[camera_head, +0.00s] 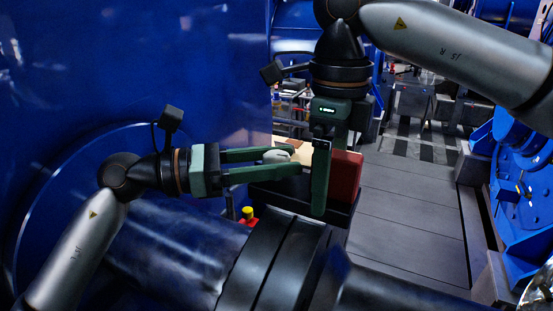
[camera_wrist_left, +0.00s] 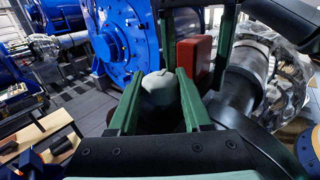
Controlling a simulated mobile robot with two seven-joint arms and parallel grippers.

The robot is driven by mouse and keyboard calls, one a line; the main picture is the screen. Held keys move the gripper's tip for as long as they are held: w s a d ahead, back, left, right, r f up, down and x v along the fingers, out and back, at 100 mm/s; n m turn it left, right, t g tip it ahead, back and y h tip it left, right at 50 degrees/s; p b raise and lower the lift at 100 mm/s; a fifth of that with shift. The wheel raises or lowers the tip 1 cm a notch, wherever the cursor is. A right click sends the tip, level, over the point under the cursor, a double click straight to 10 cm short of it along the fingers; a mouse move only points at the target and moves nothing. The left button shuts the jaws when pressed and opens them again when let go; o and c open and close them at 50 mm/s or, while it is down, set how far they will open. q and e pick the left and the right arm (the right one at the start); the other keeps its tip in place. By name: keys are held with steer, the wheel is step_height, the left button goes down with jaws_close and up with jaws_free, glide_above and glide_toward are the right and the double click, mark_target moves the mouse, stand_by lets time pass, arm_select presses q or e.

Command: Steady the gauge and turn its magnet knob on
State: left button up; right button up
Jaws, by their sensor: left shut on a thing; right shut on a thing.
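A red block (camera_head: 346,176), seemingly the gauge's magnet base, stands on the dark shaft housing. A pale grey rounded piece (camera_head: 277,156), perhaps its knob, is just left of it. My left gripper (camera_head: 296,160) reaches in from the left, its fingers shut on the pale piece. In the left wrist view the pale piece (camera_wrist_left: 160,88) sits between its fingertips (camera_wrist_left: 160,76). My right gripper (camera_head: 321,205) points down from above. In the left wrist view its fingers straddle the red block (camera_wrist_left: 193,60), shut on it. I cannot make out a dial or the knob's setting.
A big blue motor housing (camera_head: 130,80) fills the left. The dark shaft (camera_head: 170,245) lies below the grippers. A yellow-and-red button (camera_head: 248,214) is close under my left gripper. Grey floor (camera_head: 405,200) is open on the right, with blue machinery (camera_head: 525,180) beyond.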

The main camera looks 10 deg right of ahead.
arm_select(q)
jaws_close()
arm_select(e)
steer(key=shift+s, duration=0.1)
arm_select(q)
steer(key=shift+w+m+g, duration=0.1)
steer(key=shift+m+g, duration=1.5)
steer(key=shift+g, duration=1)
steer(key=o, duration=0.8)
jaws_free()
steer(key=shift+o, duration=0.2)
steer(key=v, duration=1.2)
steer(key=shift+r, duration=0.2)
